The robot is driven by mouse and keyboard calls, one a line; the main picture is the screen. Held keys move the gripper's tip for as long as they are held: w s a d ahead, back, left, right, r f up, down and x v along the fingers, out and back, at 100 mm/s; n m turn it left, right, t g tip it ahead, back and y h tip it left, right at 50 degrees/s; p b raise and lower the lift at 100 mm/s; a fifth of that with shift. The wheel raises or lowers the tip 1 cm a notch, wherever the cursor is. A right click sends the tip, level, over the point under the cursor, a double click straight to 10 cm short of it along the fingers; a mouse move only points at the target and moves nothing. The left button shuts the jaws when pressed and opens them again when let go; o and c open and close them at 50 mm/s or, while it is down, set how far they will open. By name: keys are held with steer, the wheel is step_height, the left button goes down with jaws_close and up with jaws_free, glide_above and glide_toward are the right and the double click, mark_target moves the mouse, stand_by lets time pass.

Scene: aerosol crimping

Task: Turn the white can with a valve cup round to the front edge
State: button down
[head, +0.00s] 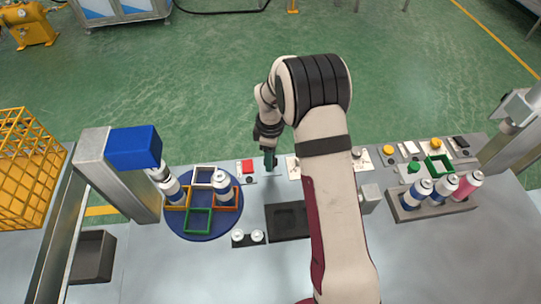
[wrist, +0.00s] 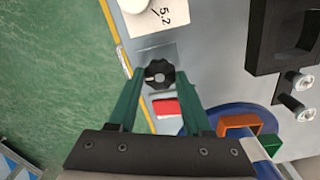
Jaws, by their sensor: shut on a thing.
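The blue round turntable (head: 207,234) carries coloured square frames. A white can with a blue band (head: 222,188) stands in the orange-red frame (head: 234,203) on its right side. Another white and blue can (head: 172,190) stands in the yellow-orange frame at left, close under the press head. The picture is too small to tell which can bears a valve cup. The green frame (head: 198,221) at the front is empty. My gripper (head: 270,163) is behind and right of the turntable; in the wrist view its green fingers (wrist: 160,76) are shut on a black knob (wrist: 158,74).
A red button (head: 247,166) is left of my gripper. A rack (head: 432,210) of cans stands at right. The blue-headed press (head: 135,146) rises at left.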

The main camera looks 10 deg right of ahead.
steer(key=m, duration=1.2)
steer(key=shift+m, duration=2.1)
steer(key=shift+c, duration=1.7)
jaws_free()
